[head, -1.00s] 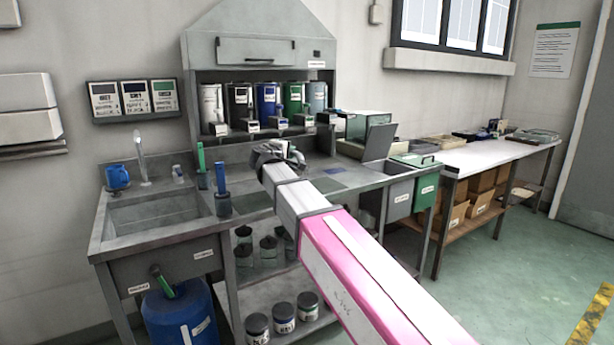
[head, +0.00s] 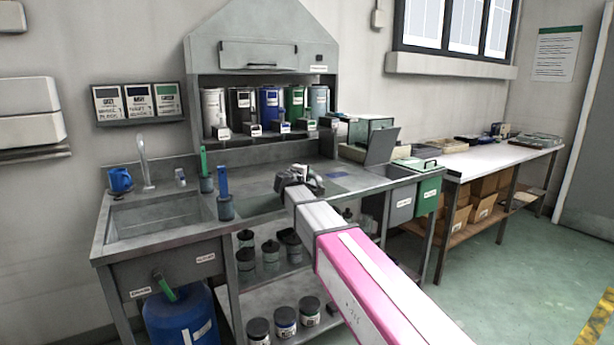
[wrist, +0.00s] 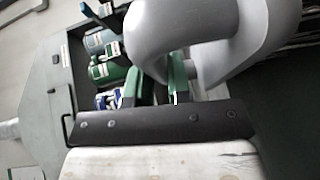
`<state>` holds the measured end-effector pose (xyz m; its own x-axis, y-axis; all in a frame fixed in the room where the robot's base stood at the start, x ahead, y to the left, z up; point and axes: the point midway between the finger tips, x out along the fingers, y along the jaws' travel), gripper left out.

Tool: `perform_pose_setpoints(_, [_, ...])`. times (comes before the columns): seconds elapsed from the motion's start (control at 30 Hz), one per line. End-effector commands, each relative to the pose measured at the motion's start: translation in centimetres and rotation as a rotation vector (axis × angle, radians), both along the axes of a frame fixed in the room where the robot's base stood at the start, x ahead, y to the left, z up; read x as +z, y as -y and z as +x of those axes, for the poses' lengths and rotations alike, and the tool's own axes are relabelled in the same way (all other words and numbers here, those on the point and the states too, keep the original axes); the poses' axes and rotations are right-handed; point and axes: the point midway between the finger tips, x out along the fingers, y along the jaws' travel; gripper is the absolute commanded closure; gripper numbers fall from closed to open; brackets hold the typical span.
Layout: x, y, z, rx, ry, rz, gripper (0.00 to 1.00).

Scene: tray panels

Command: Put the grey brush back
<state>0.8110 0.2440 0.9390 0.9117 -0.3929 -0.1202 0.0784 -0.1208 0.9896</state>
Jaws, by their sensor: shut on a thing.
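My gripper (head: 300,180) is over the middle of the grey worktop (head: 262,200), right of the sink. In the wrist view its green-edged fingers (wrist: 155,85) are shut against a smooth, curved grey thing, which I take to be the grey brush (wrist: 235,45); its full shape is cut off by the frame. In the head view the held thing cannot be told from the gripper. A green-handled brush (head: 204,160) and a blue-handled brush (head: 223,181) stand upright in dark pots (head: 225,208) beside the sink.
Several ink cans (head: 268,108) stand on the shelf behind the worktop. Grey and green bins (head: 428,195) hang at the right end.

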Motion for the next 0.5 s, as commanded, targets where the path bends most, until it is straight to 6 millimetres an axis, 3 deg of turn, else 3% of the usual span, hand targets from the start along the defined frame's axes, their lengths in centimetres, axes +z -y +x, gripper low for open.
perform_pose_setpoints(0.33, [-0.27, -0.02, -0.01, 0.000, 0.000, 0.000, 1.00])
perform_pose_setpoints(0.37, [-0.24, -0.01, 0.00, 0.000, 0.000, 0.001, 0.72])
perform_pose_setpoints(0.4, [-0.22, -0.02, 0.00, 0.000, 0.000, 0.001, 0.59])
perform_pose_setpoints(0.5, [-0.21, -0.01, 0.00, 0.000, 0.000, 0.001, 0.56])
